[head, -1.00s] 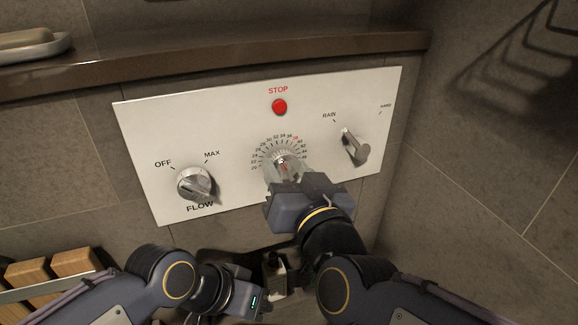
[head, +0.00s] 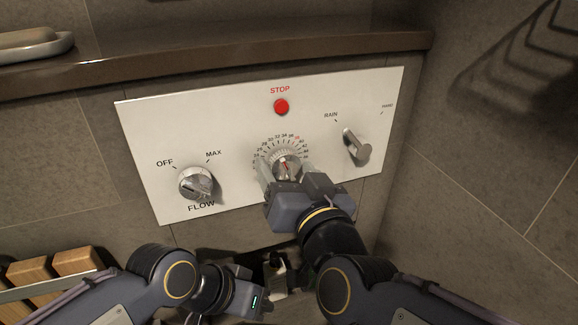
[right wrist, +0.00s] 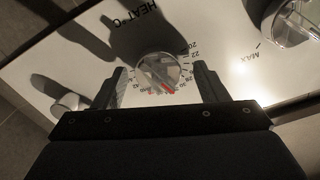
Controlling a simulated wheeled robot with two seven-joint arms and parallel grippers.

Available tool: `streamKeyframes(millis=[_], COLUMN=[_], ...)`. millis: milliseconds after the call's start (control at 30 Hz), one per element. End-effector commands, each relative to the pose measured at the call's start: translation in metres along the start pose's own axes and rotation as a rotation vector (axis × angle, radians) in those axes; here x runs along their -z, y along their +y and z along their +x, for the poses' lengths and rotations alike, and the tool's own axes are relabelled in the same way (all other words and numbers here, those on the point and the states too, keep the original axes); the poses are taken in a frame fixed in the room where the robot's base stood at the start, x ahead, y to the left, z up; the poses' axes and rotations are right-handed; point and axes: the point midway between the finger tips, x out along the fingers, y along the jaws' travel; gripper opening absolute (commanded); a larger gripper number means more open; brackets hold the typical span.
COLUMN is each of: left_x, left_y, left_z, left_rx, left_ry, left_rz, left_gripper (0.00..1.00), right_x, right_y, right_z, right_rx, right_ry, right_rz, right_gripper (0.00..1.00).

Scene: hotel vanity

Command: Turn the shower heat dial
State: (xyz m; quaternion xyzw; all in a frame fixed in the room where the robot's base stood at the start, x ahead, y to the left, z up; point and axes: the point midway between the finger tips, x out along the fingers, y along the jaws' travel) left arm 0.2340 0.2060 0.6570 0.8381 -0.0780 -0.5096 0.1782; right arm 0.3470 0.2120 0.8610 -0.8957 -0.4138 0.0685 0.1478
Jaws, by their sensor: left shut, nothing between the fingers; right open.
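The heat dial (head: 286,163) is a clear, silvery round knob with a red mark, ringed by a number scale on the white panel (head: 235,130). In the right wrist view the dial (right wrist: 157,72) sits between the two spread fingers of my right gripper (right wrist: 163,85), with gaps on both sides. In the head view my right gripper (head: 287,176) reaches the dial from below right, open, and hides its lower edge. My left gripper (head: 273,287) is shut and empty, low in the view below the panel.
The flow knob (head: 194,183) is left of the dial and the rain lever (head: 356,146) is right. A red stop button (head: 281,106) is above. A brown ledge (head: 220,52) with a soap dish (head: 40,48) runs over the panel. Wooden slats (head: 75,262) are lower left.

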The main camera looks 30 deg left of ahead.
Motion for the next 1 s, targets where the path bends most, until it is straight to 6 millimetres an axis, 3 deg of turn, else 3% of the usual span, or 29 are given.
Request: streamKeyframes(millis=[167, 500, 1000], left_x=[0.003, 0.011, 0.011], left_y=[0.003, 0.01, 0.01], left_z=[-0.006, -0.022, -0.022], left_rx=[0.0, 0.0, 0.0], left_ry=[0.0, 0.0, 0.0], left_rz=[0.0, 0.0, 0.0], left_gripper=[0.0, 0.0, 0.0], right_x=[0.004, 0.004, 0.001], right_y=[-0.002, -0.003, -0.002], right_z=[-0.017, -0.07, -0.078], right_rx=[0.002, 0.003, 0.001], right_ry=[0.0, 0.0, -0.001], right_rz=[0.002, 0.001, 0.0], right_gripper=[0.66, 0.66, 0.66])
